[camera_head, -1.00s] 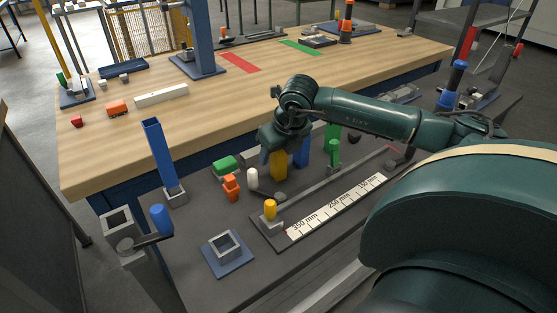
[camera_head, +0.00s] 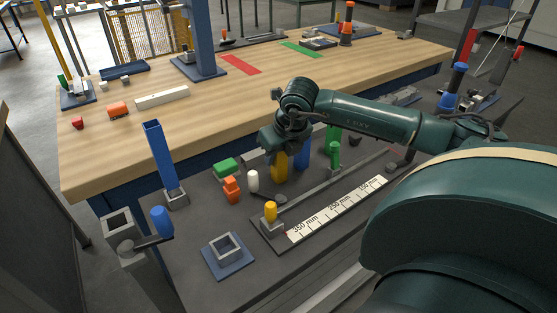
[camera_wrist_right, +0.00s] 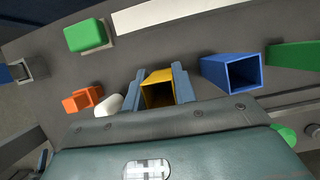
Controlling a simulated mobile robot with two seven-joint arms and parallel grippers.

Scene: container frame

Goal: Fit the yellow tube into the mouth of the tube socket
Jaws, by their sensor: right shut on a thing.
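The yellow tube (camera_head: 280,168) stands upright among the parts on the dark lower table. In the right wrist view its square open end (camera_wrist_right: 158,93) faces the camera, between two blue-grey fingers. My right gripper (camera_wrist_right: 160,84) is shut on it; in the head view the wrist above hides its upper part. A grey square socket (camera_head: 226,247) with an open mouth sits on a blue plate at the table's front left, apart from the tube. My left gripper is in neither view.
A blue tube (camera_head: 302,155) stands close right of the yellow one. A white piece (camera_head: 252,181), an orange part (camera_head: 231,189) and a green block (camera_head: 226,168) stand to the left. A ruler plate (camera_head: 336,209) with a yellow-topped block (camera_head: 271,213) lies in front.

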